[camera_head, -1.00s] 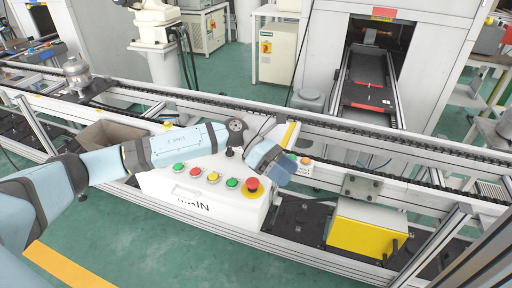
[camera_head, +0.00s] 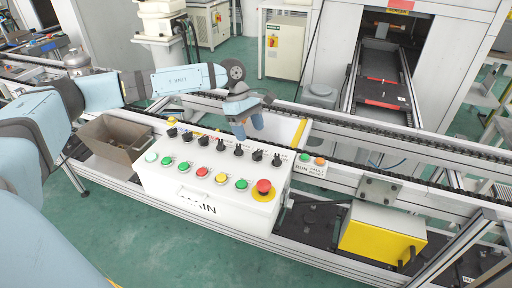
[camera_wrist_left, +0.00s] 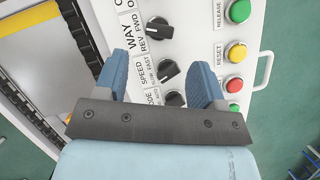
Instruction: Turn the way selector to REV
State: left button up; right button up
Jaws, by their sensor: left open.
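The way selector (camera_wrist_left: 158,28) is a black rotary knob on the white control panel (camera_head: 205,190), with WAY, REV and FWD printed beside it in the left wrist view. I cannot tell clearly which mark its handle points to. My left gripper (camera_wrist_left: 160,80) is open and empty; its two blue fingers are apart, with the SPEED knob (camera_wrist_left: 168,72) seen between them. The way selector appears beyond the fingertips. In the head view the left gripper (camera_head: 247,128) hangs above the panel's back edge, behind the knob row. My right gripper is not in view.
A row of similar black knobs (camera_head: 203,140) runs along the panel, with coloured buttons (camera_head: 221,178) in front and a red emergency stop (camera_head: 264,187) at the right. A conveyor rail (camera_head: 350,125) runs behind. A brown bin (camera_head: 112,137) stands left of the panel.

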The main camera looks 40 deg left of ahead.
aim_at(257, 151)
pick_arm(q)
jog(key=x, duration=0.6)
jog(key=shift+d+f, duration=0.15)
jog(key=shift+f, duration=0.2)
jog(key=c, duration=0.9)
